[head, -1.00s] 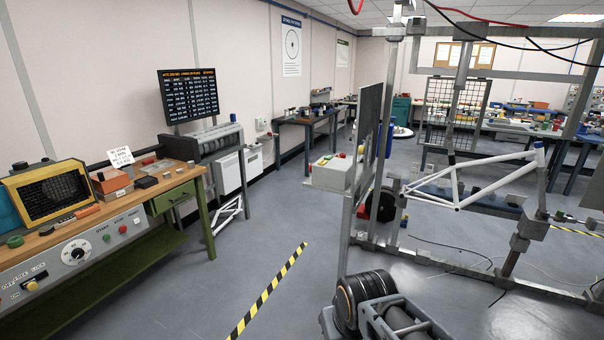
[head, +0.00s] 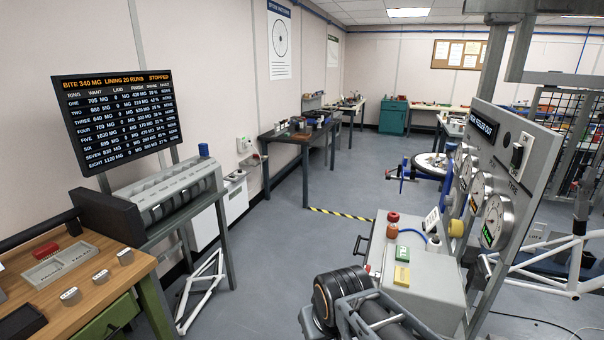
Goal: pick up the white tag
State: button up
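A small white tag (head: 432,218) with dark marks, too small to read, stands tilted at the back of a grey control box (head: 425,270), just left of the gauge panel. I cannot tell whether it hangs or leans there. Part of my own arm, a black ringed joint with grey links, shows at the bottom centre, in front of the box's left side. The fingers of my gripper cannot be made out, and nothing touches the tag.
The box carries a red knob, a green block and a yellow block. The gauge panel (head: 494,180) rises at its right, with a white bicycle frame (head: 545,255) beyond. A wooden bench (head: 75,275) and a roller machine (head: 165,190) stand left. Open floor (head: 270,260) lies between.

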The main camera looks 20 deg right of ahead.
aim_at(535, 236)
jog(key=i, duration=2.6)
jog(key=z, duration=1.6)
jog(key=i, duration=5.55)
jog(key=z, duration=2.5)
jog(key=i, duration=1.95)
